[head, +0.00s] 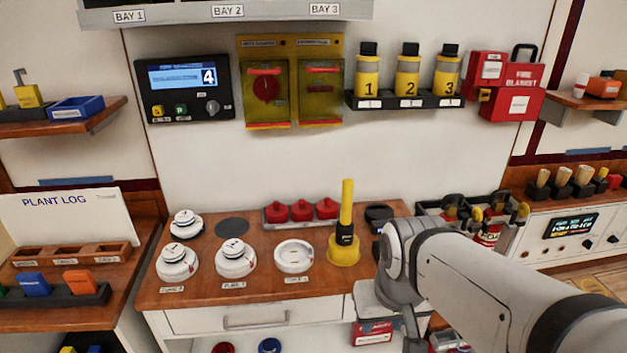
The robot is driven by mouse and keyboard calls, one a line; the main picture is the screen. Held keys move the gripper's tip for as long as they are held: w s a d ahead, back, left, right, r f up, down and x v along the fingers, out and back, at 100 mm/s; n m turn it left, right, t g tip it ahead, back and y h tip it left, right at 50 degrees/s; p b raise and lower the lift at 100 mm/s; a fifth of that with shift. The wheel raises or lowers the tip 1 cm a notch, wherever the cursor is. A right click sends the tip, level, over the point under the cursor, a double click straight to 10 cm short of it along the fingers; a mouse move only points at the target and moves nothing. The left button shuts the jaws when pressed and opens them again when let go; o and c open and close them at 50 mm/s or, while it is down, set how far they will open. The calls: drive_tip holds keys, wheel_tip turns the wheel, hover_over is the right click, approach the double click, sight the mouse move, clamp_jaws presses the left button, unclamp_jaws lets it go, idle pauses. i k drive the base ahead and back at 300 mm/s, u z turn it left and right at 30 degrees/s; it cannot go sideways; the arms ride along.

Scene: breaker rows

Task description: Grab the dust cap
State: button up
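I cannot tell for sure which thing is the dust cap. Three red knobbed pieces (302,211) stand in a row on a grey holder at the back of the wooden bench. A black round piece (379,214) sits at the bench's right end, partly behind my arm. Below the bench, a red round piece (223,348) and a blue round piece (270,346) are cut off by the picture's lower edge. My gripper (412,325) hangs at the bench's right front corner, mostly hidden by my arm. Its fingers cannot be made out, and nothing is seen held in it.
Several white detector-like units (235,257) stand on the bench (205,292), with a yellow upright tool (345,230) right of them. A dark flat disc (232,228) lies behind. Yellow bottles (407,75) stand on a wall shelf. A caddy (440,207) stands right, behind my arm.

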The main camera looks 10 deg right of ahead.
sight(327, 209)
drive_tip(key=i, duration=0.9)
drive_tip(key=u, duration=0.05)
